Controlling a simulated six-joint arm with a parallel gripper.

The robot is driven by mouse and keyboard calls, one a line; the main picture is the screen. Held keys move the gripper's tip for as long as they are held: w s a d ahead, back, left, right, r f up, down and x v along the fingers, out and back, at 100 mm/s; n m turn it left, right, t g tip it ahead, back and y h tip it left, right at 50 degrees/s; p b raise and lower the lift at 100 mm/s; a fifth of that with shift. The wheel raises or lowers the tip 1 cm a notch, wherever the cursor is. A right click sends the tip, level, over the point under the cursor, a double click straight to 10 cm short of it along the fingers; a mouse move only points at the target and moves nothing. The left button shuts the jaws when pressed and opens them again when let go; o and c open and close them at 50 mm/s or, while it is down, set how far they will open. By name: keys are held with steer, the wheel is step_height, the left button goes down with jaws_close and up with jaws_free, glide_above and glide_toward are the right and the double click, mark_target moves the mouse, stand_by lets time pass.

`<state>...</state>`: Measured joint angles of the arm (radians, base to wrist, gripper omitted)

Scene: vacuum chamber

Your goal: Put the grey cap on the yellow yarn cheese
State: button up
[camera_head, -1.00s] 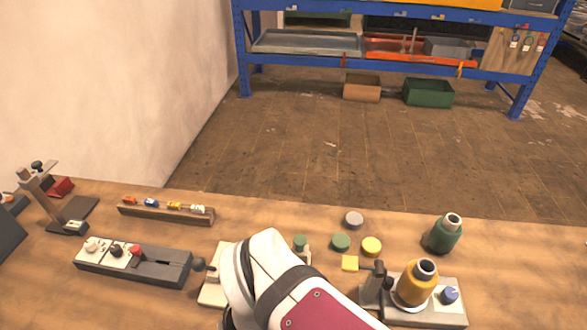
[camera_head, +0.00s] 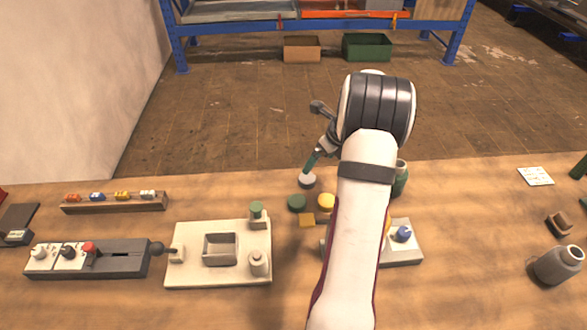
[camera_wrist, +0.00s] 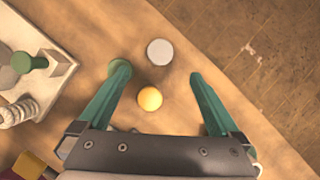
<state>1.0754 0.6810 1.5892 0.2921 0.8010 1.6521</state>
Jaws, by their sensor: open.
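The grey cap (camera_head: 307,181) lies flat on the table toward its far edge. In the wrist view the grey cap (camera_wrist: 160,52) is just beyond the fingertips, roughly centred between them. My gripper (camera_head: 310,166) points down over the cap; its teal fingers are spread and empty in the wrist view (camera_wrist: 158,74). I cannot tell the exact height above the cap. The yellow yarn cheese (camera_head: 388,227) is almost wholly hidden behind my arm, with only a sliver showing by the pale base.
A yellow cap (camera_head: 327,201), a green cap (camera_head: 297,203) and a yellow block (camera_head: 306,220) lie close by the grey cap. A green yarn cone (camera_head: 400,180) stands partly behind my arm.

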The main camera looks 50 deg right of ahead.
mark_target(308, 178)
steer(key=x, duration=1)
steer(key=shift+d+f, duration=0.15)
steer(key=shift+f, duration=0.25)
steer(key=c, duration=1.4)
steer(key=shift+r, duration=0.1)
step_height(308, 178, up, 4)
steer(key=shift+r, duration=0.15)
steer(key=s+d+r, duration=0.1)
steer(key=s+r, duration=0.5)
steer(key=s, duration=0.5)
steer(key=w+a+r+n+g+y, duration=0.25)
steer(key=w+a+n, duration=0.35)
steer(key=a+n, duration=0.35)
steer(key=w+a+r+n+g+y, duration=0.1)
steer(key=w+a+r+n+y, duration=0.25)
steer(key=w+a+n, duration=0.4)
steer(key=a+r+n+g+h, duration=0.1)
steer(key=a+r+n, duration=0.2)
steer(key=a+n, duration=0.4)
steer(key=s+a+r+n+g+h, duration=0.1)
steer(key=a+r+n+g+h, duration=0.1)
steer(key=a+r+n, duration=0.2)
steer(key=a+r+n+g+h, duration=0.2)
steer(key=a+r+n, duration=0.2)
steer(key=a+n, duration=0.5)
steer(key=a, duration=0.5)
steer(key=shift+s+a+r+n, duration=0.2)
steer(key=shift+s+r+n, duration=0.05)
steer(key=shift+n, duration=0.15)
